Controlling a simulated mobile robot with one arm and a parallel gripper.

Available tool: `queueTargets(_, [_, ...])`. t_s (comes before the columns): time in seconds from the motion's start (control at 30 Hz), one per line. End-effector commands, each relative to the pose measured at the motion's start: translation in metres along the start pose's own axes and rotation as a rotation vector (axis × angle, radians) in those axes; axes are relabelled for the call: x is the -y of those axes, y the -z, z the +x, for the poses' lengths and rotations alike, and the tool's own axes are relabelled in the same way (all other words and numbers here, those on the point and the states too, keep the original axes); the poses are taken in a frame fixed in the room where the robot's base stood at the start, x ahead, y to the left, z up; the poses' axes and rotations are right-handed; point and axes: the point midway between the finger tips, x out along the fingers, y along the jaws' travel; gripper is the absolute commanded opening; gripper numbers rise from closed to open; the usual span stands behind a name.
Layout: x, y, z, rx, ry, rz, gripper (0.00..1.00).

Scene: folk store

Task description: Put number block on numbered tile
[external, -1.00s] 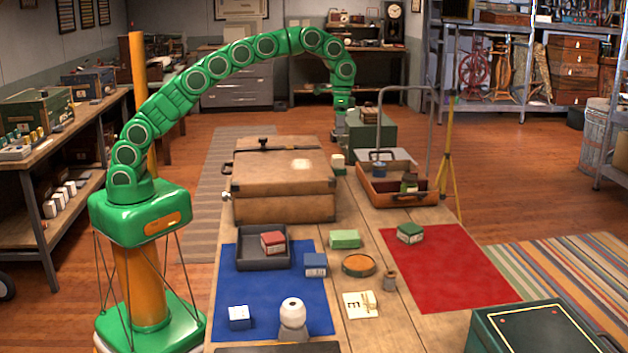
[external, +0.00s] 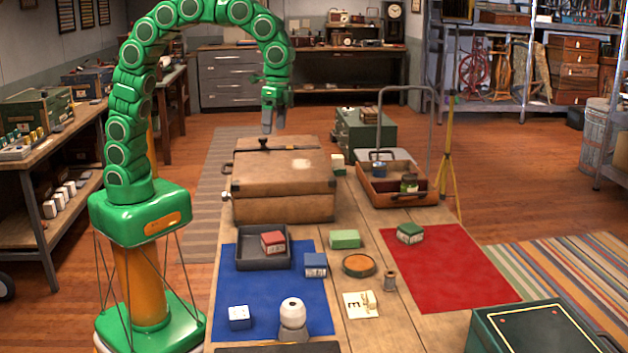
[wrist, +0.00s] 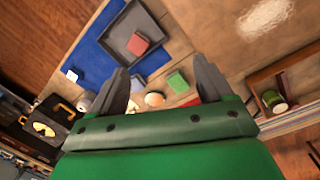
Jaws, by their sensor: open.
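My gripper (external: 273,122) is open and empty, fingers down, high above the back of the tan suitcase. In the wrist view its two fingers (wrist: 160,80) are spread apart. Small blocks with markings too small to read include a red block (external: 273,243) in a dark tray, a blue block (external: 315,265), a white-and-blue block (external: 240,317) on the blue mat, and a dark green block (external: 410,232) on the red mat. I cannot tell which block or tile carries a number.
The tan suitcase (external: 283,188) stands at the table's back left. A wooden carrier (external: 398,198) stands at the back right. The red mat (external: 450,275) is mostly clear.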

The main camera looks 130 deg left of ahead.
Motion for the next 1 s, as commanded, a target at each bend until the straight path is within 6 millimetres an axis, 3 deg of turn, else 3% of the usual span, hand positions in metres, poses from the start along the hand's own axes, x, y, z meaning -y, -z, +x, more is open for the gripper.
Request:
queueTargets(0.2, [-0.054,-0.050,0.003,0.019,0.015,0.060,0.79])
queueTargets(0.5, [-0.106,-0.126,0.017,0.045,0.039,0.127,0.79])
queueTargets(0.8, [-0.138,-0.207,0.039,0.065,0.065,0.185,0.79])
queueTargets(1.0, [-0.147,-0.264,0.059,0.083,0.085,0.217,0.79])
